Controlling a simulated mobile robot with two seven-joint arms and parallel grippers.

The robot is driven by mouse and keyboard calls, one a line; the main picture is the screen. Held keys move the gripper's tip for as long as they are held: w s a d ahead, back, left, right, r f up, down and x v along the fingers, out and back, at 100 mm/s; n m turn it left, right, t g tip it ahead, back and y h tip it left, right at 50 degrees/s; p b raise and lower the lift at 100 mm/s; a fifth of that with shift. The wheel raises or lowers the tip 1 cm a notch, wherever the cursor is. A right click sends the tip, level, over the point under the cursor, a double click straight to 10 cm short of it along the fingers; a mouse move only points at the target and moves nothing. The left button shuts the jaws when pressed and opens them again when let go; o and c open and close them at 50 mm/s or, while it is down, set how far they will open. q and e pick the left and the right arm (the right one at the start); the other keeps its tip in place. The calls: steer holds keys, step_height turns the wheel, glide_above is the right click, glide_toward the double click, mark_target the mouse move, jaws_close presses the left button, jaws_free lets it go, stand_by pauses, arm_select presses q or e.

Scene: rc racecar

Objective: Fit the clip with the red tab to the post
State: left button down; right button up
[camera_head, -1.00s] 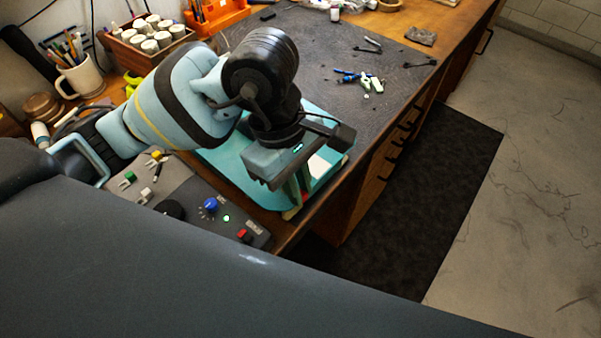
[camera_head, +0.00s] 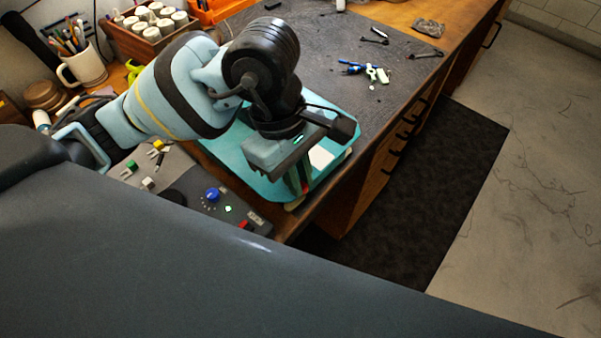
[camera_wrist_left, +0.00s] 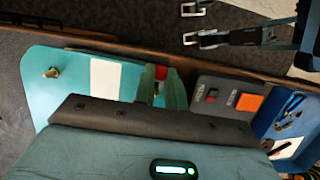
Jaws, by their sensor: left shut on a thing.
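My left gripper (camera_head: 300,185) reaches down over the near right part of the teal board (camera_head: 232,163). It is shut on the clip with the red tab; only the red tab (camera_head: 306,187) shows clearly between the fingers. In the left wrist view, the left gripper (camera_wrist_left: 162,82) has its green fingers around the red tab (camera_wrist_left: 160,73), and the clip body is hidden. A small brass post (camera_wrist_left: 52,72) stands near the board's far left end in that view, well apart from the fingers. My right gripper is not seen.
Other clips with green (camera_head: 131,164), yellow (camera_head: 158,144) and white tabs lie on a grey surface left of the board. A dark control box with a blue knob (camera_head: 212,195) stands close by. The desk edge is close to the board.

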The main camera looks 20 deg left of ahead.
arm_select(q)
steer(key=shift+w+a, duration=0.25)
steer(key=shift+a, duration=0.45)
stand_by(0.6)
steer(key=c, duration=1.4)
jaws_free()
steer(key=shift+o, duration=0.2)
steer(key=v, duration=0.7)
steer(key=shift+r, duration=0.4)
steer(key=shift+a, duration=0.1)
